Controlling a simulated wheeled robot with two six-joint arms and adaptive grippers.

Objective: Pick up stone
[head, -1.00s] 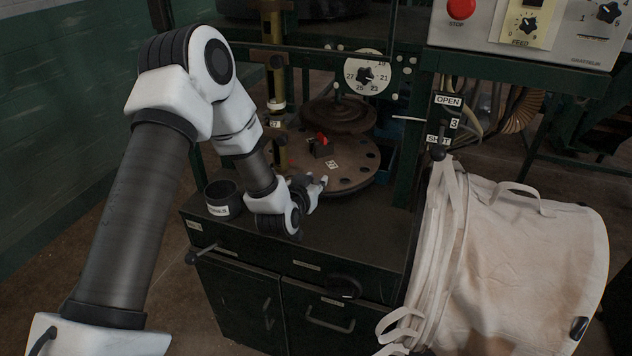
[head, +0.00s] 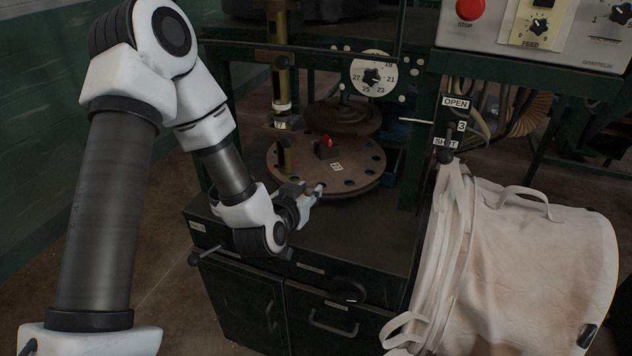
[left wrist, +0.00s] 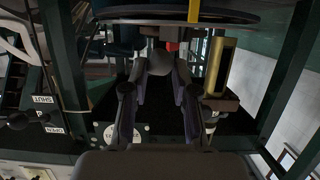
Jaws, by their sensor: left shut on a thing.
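My left gripper (head: 306,200) is low over the front of the dark green machine top, near the front edge of the round table. In the left wrist view its two fingers (left wrist: 160,80) are closed on a small grey rounded lump (left wrist: 160,62), which looks like the stone. The fingers cover the sides of the lump. In the head view the lump is too small and too covered by the gripper to make out clearly. My right gripper is not in view.
The round table (head: 355,183) with holes carries a small block with a red top (head: 327,148). The machine top (head: 345,235) is bare in front.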

